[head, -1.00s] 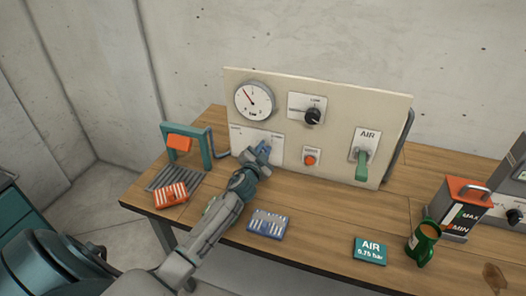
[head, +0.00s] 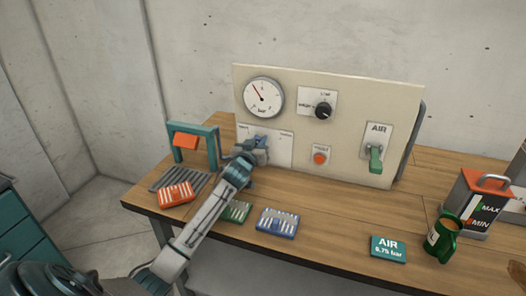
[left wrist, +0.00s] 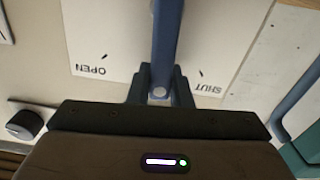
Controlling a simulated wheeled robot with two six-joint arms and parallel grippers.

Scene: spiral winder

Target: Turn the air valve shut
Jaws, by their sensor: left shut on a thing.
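The valve's blue lever (head: 261,140) is on a white plate (head: 279,153) on the upright beige panel. In the left wrist view the plate shows upside down, with OPEN at left and SHUT at right. The blue lever (left wrist: 163,40) stands nearly upright there, its end between the two marks. My left gripper (left wrist: 160,88) is shut on the lever's end, one finger on each side. In the head view my left gripper (head: 256,145) partly covers the lever and plate. My right gripper is not in view.
The panel bears a gauge (head: 263,97), black knob (head: 323,111), orange button (head: 320,158) and green AIR handle (head: 375,158). A teal frame (head: 213,147) stands close left of my gripper.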

